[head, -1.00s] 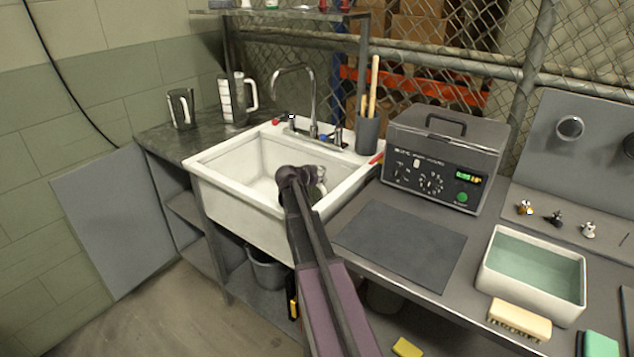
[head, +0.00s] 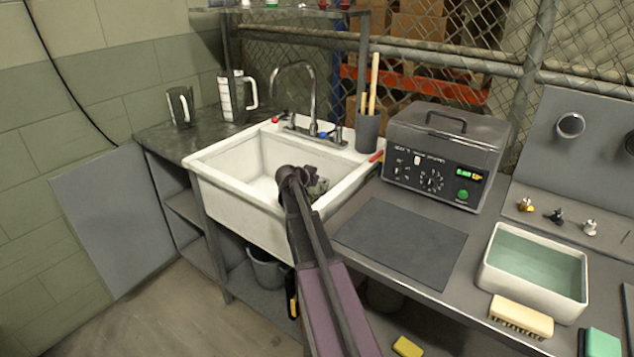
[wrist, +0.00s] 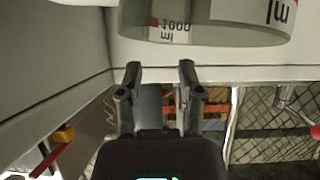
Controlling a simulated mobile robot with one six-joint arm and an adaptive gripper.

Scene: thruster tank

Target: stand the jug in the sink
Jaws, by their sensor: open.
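A clear jug with a white label marked "1000 ml" (wrist: 215,22) shows in the wrist view, cut off by the top edge. The jug's base is out of sight.
Two more jugs, a labelled one (head: 235,97) and a smaller one (head: 181,107), stand on the left counter. A faucet (head: 313,100) rises at the sink's back. A brush pot (head: 368,130) and grey machine (head: 445,157) stand to the right. A dark mat (head: 400,240) is clear.

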